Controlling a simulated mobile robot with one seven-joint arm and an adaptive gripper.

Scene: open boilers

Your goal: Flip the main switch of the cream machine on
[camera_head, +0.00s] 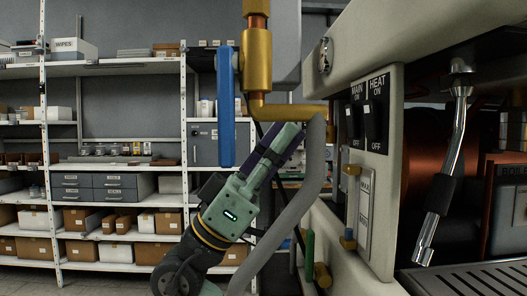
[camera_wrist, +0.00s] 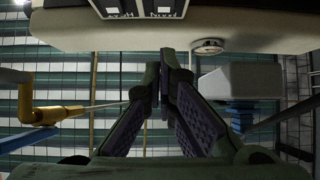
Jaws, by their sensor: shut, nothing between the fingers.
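The cream machine (camera_head: 390,250) stands at the right in the head view. Its front carries a black MAIN switch (camera_head: 357,120) and, to the right of it, a black HEAT switch (camera_head: 376,115). Each has ON at the top and OFF at the bottom; I cannot tell surely which way the MAIN switch is set. My gripper (camera_head: 294,130) is left of the switches, apart from them, with its fingers pointing up and right. In the wrist view its fingertips (camera_wrist: 164,62) are together and empty. Upside-down switch plates, HEAT (camera_wrist: 119,8) and MAIN (camera_wrist: 163,8), show at the top edge.
A brass pipe (camera_head: 257,60) with a blue lever (camera_head: 225,105) hangs near my gripper. A grey hose (camera_head: 300,200) passes in front of my arm. A chrome handle (camera_head: 450,170) is at the right. Shelves with boxes (camera_head: 90,225) stand behind.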

